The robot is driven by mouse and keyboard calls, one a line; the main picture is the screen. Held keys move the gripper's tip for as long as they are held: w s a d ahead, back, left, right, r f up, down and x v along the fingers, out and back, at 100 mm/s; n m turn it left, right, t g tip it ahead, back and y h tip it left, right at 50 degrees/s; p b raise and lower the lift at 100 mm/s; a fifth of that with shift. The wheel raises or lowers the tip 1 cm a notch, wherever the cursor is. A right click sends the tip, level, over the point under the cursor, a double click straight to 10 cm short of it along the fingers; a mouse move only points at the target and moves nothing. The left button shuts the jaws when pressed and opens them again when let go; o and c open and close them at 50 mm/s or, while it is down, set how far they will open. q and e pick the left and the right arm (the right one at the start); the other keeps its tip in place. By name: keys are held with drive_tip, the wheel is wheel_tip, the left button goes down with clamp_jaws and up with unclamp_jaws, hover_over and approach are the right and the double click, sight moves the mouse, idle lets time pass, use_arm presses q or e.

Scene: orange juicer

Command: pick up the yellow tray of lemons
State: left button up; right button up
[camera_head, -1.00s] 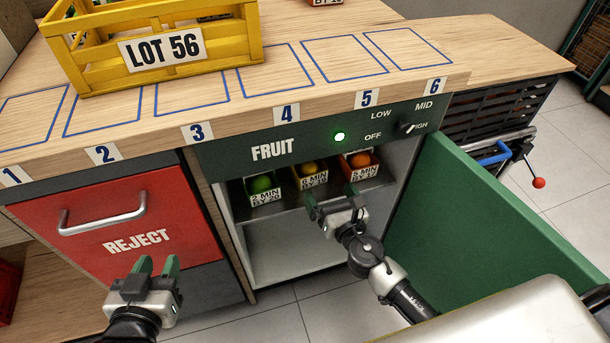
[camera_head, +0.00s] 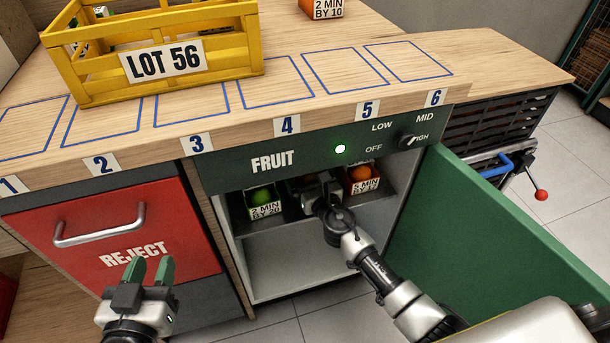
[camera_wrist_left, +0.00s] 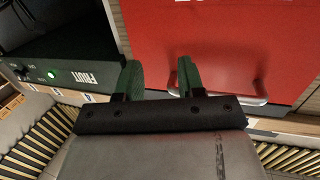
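Three small trays stand in a row on the shelf inside the open FRUIT cabinet (camera_head: 270,262). The middle one, the yellow tray of lemons, is almost wholly hidden behind my right gripper (camera_head: 316,187), which reaches into the cabinet at its front. I cannot see the right fingers well enough to tell whether they are open or shut, or whether they touch the tray. My left gripper (camera_head: 150,270) is open and empty in front of the red REJECT drawer (camera_head: 190,220). Its two green fingers stand apart in the left wrist view (camera_wrist_left: 159,80).
A tray with green fruit (camera_head: 265,212) stands left of my right gripper. A tray with orange fruit (camera_head: 364,188) stands close on its right. The green door (camera_head: 490,240) hangs open to the right. A yellow LOT 56 crate (camera_head: 225,60) is on the counter; outlined spots 4 to 6 are clear.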

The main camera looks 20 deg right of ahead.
drive_tip(key=c, duration=0.8)
drive_tip(key=shift+r, duration=0.1)
